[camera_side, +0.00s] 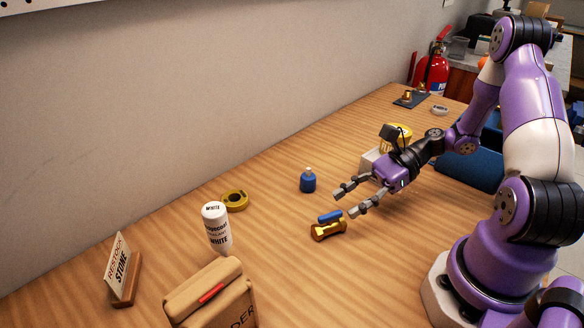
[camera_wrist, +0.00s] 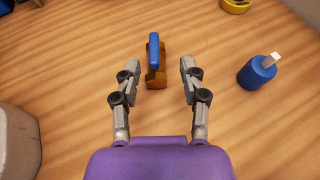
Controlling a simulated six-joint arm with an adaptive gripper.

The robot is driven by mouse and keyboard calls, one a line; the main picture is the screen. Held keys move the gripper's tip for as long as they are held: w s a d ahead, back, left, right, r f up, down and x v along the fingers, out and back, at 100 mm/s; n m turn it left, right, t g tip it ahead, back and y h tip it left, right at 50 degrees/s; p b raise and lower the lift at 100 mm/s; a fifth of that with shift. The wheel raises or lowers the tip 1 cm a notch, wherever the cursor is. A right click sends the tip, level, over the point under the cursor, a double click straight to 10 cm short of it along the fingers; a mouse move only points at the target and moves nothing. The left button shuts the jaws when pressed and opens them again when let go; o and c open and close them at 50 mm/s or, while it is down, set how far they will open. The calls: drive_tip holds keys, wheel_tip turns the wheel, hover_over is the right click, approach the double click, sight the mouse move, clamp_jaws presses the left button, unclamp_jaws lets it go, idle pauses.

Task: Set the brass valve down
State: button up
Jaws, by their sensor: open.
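The brass valve (camera_side: 328,231) with its blue handle (camera_side: 329,216) rests on the wooden table in the side view. In the wrist view the brass valve (camera_wrist: 156,77) lies just beyond my fingertips, its blue handle (camera_wrist: 154,50) on top. My gripper (camera_side: 347,203) is open and empty, with its fingers pointing toward the valve. In the wrist view my gripper (camera_wrist: 156,72) has its fingers spread to either side of the valve's near end, with a gap on both sides.
A blue bottle (camera_side: 308,180) stands near the valve, and a yellow tape roll (camera_side: 235,201) lies farther left. A white bottle (camera_side: 217,230), a small sign (camera_side: 120,270) and a tan bag (camera_side: 212,295) stand at the lower left. Bare table surrounds the valve.

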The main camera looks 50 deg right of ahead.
sight(335, 213)
drive_tip(key=x, duration=0.7)
drive_tip(key=shift+s+a+r, duration=0.1)
drive_tip(key=shift+s+a, duration=0.1)
drive_tip(key=shift+a, duration=0.15)
clamp_jaws()
